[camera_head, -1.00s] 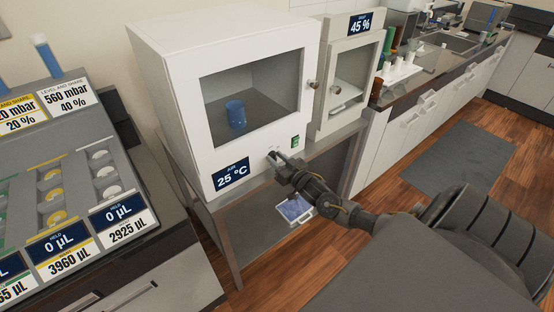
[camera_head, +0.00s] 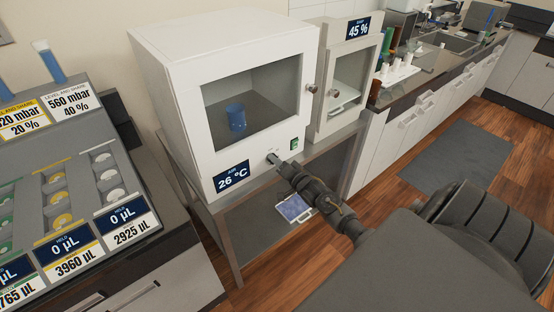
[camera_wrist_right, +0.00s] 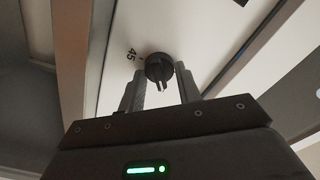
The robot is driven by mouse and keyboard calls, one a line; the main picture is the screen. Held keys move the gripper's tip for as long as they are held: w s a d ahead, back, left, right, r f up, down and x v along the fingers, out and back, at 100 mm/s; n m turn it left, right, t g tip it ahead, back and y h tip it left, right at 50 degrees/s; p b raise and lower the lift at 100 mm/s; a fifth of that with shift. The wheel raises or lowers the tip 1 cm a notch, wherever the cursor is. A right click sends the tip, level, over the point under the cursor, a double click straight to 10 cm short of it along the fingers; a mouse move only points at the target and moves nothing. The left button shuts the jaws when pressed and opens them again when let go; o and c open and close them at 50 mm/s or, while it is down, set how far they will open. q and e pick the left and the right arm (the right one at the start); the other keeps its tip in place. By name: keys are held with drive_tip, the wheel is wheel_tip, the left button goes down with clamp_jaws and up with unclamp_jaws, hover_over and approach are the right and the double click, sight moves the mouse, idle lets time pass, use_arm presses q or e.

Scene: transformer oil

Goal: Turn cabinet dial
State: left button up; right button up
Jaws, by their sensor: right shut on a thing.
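The white cabinet (camera_head: 170,110) stands at the centre left in the head view, with a window and a blue cup (camera_head: 236,116) inside. Its display (camera_head: 231,177) reads 26 °C. The dark round dial (camera_wrist_right: 158,67) shows in the right wrist view, with the mark 45 beside it on the white panel. My right gripper (camera_head: 274,158) is at the lower front of the cabinet. In the right wrist view its two fingers (camera_wrist_right: 162,88) are on either side of the dial, shut on it. In the head view the gripper hides the dial. My left gripper is not in view.
A green switch (camera_head: 294,143) sits right of the dial. A second cabinet (camera_head: 350,42) reading 45 % stands to the right. A grey panel with several vials (camera_head: 80,150) is at the left. A white-and-blue tray (camera_head: 295,208) lies on the shelf below.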

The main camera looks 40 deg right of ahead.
drive_tip(key=shift+m, duration=0.6)
drive_tip(key=o, duration=0.9)
drive_tip(key=shift+o, duration=0.2)
drive_tip(key=s+b, duration=0.1)
drive_tip(key=s, duration=1)
drive_tip(key=shift+w+a, duration=0.1)
